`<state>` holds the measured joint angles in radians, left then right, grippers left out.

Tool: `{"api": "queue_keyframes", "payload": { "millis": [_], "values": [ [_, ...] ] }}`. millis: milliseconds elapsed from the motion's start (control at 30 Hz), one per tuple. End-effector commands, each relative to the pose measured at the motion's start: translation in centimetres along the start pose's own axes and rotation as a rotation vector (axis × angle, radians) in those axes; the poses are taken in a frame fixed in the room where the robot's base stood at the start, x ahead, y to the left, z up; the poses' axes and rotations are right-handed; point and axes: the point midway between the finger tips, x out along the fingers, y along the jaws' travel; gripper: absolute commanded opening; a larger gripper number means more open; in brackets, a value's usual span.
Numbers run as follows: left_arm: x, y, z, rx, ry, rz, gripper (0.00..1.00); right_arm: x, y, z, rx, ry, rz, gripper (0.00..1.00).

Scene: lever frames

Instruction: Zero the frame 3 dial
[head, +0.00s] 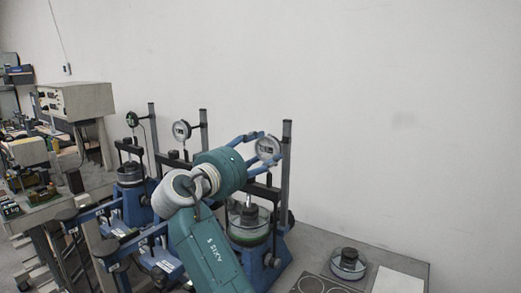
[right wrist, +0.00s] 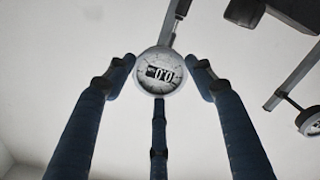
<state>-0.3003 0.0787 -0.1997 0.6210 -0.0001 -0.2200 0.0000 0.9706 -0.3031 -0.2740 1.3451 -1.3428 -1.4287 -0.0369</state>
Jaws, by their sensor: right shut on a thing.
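The frame 3 dial (head: 267,148), a round gauge with a pale rim, is on the post of the nearest, rightmost lever frame (head: 249,237). I see no frame number. In the right wrist view the dial (right wrist: 160,85) faces me, and its dark display seems to read 0.0. My right gripper (head: 262,146) reaches it from the left; its blue fingers are around the dial's rim. In the right wrist view the gripper (right wrist: 163,66) has fingertips on both sides of the dial and a third finger below. My left gripper is not in view.
Two more lever frames with dials (head: 181,130) (head: 132,119) stand to the left. A round dish with a dark weight (head: 348,265) and a white sheet (head: 397,281) lie on the bench at right. A beige instrument box (head: 77,100) stands far left. The wall behind is bare.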

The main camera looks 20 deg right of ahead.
Motion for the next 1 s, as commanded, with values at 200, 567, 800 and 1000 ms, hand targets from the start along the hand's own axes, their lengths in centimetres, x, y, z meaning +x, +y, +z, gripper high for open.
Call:
{"api": "queue_keyframes", "payload": {
  "millis": [200,567,800,1000],
  "values": [
    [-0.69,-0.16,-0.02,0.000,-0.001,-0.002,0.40,0.04,0.43,-0.41,-0.104,0.009,0.006,0.28],
    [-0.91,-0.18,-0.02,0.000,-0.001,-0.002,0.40,0.05,0.43,-0.39,-0.167,0.009,0.008,0.28],
    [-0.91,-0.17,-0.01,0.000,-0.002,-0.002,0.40,0.05,0.45,-0.40,-0.168,0.009,0.008,0.28],
    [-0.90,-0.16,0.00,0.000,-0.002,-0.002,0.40,0.04,0.42,-0.34,-0.168,0.007,0.008,0.73]
  ]
}}
